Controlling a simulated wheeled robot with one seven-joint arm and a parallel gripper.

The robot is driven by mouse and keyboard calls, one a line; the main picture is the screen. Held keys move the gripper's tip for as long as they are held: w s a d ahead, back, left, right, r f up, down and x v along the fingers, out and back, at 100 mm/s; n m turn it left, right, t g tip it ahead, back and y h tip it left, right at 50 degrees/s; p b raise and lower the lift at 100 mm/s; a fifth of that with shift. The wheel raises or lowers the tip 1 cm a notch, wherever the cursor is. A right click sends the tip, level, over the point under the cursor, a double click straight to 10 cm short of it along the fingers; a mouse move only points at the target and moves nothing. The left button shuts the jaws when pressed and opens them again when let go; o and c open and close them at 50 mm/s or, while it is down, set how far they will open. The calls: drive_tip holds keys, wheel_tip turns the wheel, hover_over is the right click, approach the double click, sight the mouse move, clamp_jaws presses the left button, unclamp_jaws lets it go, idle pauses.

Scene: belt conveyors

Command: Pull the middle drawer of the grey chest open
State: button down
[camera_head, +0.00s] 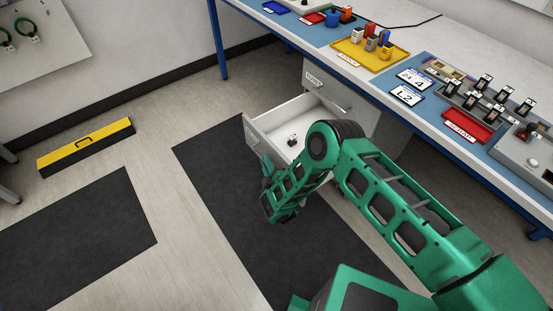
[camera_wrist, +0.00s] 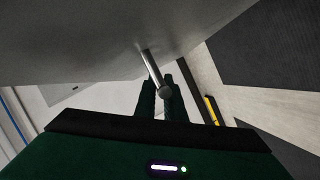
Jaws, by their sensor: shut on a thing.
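The grey chest (camera_head: 318,82) stands under the workbench. Its middle drawer (camera_head: 250,135), below a shut top drawer (camera_head: 340,97), is pulled well out, and I can see into it. In the wrist view the drawer front (camera_wrist: 90,50) fills the upper left, with a metal bar handle (camera_wrist: 153,68) standing out from it. My gripper (camera_wrist: 160,95) is shut on this handle, a dark finger on each side. In the head view my gripper (camera_head: 267,168) is at the outer side of the drawer front, and the handle is hidden there.
A small dark object (camera_head: 292,139) lies inside the drawer. The workbench (camera_head: 390,85) above holds trays and parts. A dark floor mat (camera_head: 215,165) lies in front of the drawer.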

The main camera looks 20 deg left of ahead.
drive_tip(key=shift+s+a, duration=0.1)
drive_tip(key=shift+s, duration=0.05)
drive_tip(key=c, duration=1.8)
unclamp_jaws()
drive_tip(key=shift+c, duration=0.2)
drive_tip(key=v, duration=1)
drive_tip(key=shift+s+d, duration=0.15)
drive_tip(key=shift+d, duration=0.1)
